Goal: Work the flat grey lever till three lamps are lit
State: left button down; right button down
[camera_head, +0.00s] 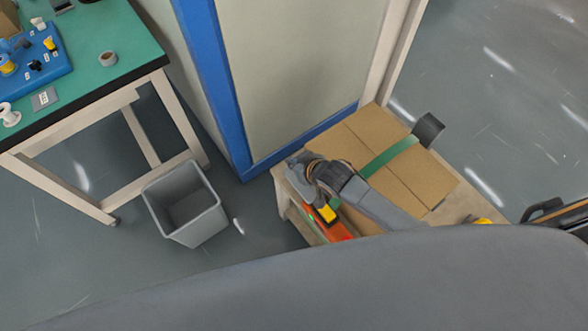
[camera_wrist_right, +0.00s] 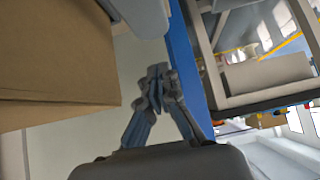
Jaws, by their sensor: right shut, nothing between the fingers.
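My right gripper (camera_head: 297,163) is at the left edge of the cardboard box, with its arm reaching across from the lower right. In the right wrist view my right gripper (camera_wrist_right: 156,78) has its fingers together with nothing between them. An orange tool (camera_head: 325,218) with a yellow part and small green and red spots lies beside the box, partly hidden beneath my arm. I cannot make out a flat grey lever or tell which lamps are lit. My left gripper is not in view.
The cardboard box (camera_head: 413,184) has a green strap (camera_head: 388,157) across it and sits on a pale low table (camera_head: 461,208). A grey bin (camera_head: 184,204) stands on the floor to the left. A green-topped workbench (camera_head: 113,33) is at upper left. A blue-edged panel (camera_head: 229,95) stands behind.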

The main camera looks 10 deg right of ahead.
aim_at(292, 172)
jog(key=shift+s+f, duration=0.15)
jog(key=shift+f, duration=1.7)
jog(key=shift+w+f+g+h+p, duration=0.3)
jog(key=shift+g+p, duration=0.4)
jog(key=shift+p, duration=0.2)
notch_tip(292, 172, down, 3)
jog(key=shift+a+r+g+h, duration=0.15)
jog(key=shift+g+h, duration=0.15)
jog(key=shift+g, duration=0.5)
jog(key=shift+f, duration=0.3)
jog(key=shift+r, duration=0.1)
